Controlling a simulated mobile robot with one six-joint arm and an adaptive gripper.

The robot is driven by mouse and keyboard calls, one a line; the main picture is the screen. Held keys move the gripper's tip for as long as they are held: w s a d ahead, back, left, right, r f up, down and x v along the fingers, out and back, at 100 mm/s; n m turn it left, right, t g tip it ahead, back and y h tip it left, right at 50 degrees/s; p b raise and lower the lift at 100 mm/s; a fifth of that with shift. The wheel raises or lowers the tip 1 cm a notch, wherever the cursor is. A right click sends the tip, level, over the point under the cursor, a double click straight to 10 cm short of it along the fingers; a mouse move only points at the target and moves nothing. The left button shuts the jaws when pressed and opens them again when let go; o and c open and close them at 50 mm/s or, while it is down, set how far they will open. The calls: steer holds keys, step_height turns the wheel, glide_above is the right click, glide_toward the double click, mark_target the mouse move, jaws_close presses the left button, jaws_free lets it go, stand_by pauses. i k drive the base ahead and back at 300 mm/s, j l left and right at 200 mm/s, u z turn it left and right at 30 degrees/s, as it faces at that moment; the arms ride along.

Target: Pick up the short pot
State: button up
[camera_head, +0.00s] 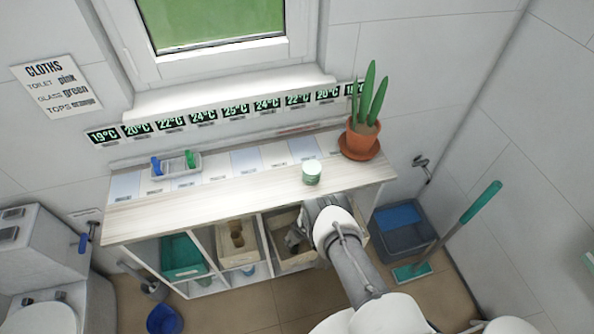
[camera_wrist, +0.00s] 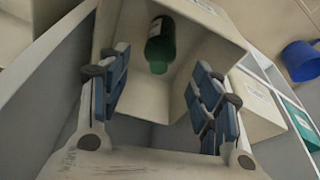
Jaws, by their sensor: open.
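A small pale green and white pot (camera_head: 312,172) stands upright on the cart top, near its front edge. A dark green, jar-like container with a pale label (camera_wrist: 160,45) lies in a beige bin (camera_wrist: 215,45), towards its far side. I cannot tell for sure which of the two is the short pot. My gripper (camera_head: 294,240) is at the bin in the cart's right-hand compartment, below the pot on top. In the wrist view my gripper (camera_wrist: 162,82) is open and empty, its blue-padded fingers apart, with the green container beyond and between them.
The cart (camera_head: 140,222) has a teal bin (camera_head: 183,258) and another beige bin (camera_head: 236,243) left of my arm. A potted cactus (camera_head: 362,138) stands at the top's right end, a small tray (camera_head: 176,166) at its left. A blue-grey bucket (camera_head: 403,228) stands on the right floor.

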mark_target(311, 169)
steer(key=k, duration=1)
